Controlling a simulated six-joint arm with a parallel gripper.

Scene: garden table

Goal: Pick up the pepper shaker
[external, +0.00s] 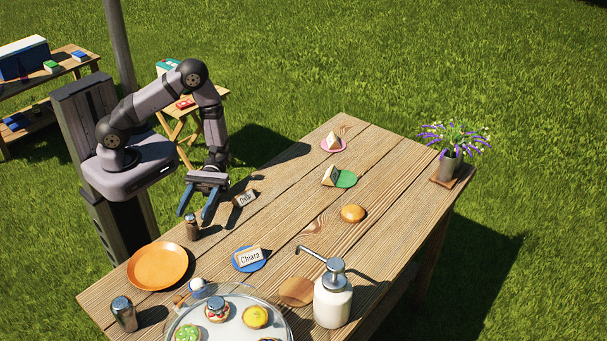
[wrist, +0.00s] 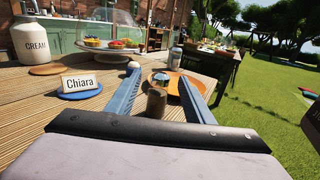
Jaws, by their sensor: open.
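The pepper shaker (external: 192,230) is a small, dark brownish shaker with a metal top, standing upright near the table's edge on my side. In the wrist view the pepper shaker (wrist: 157,101) shows just beyond my gripper's body, between the lines of the two fingers. My gripper (external: 195,214) is open and empty, its blue fingers spread and reaching towards the shaker in the external view. The fingers of my gripper (wrist: 160,72) lie on either side of the shaker in the wrist view. I cannot tell whether they are level with it or above it.
An orange plate (external: 158,266) lies beyond the shaker, with a larger glass shaker (external: 124,315) past it. A name card (external: 244,198) stands close to my gripper's right. The "Chiara" card (external: 250,257) on a blue coaster, a pastry tray (external: 258,325) and a cream dispenser (external: 332,303) stand farther off.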

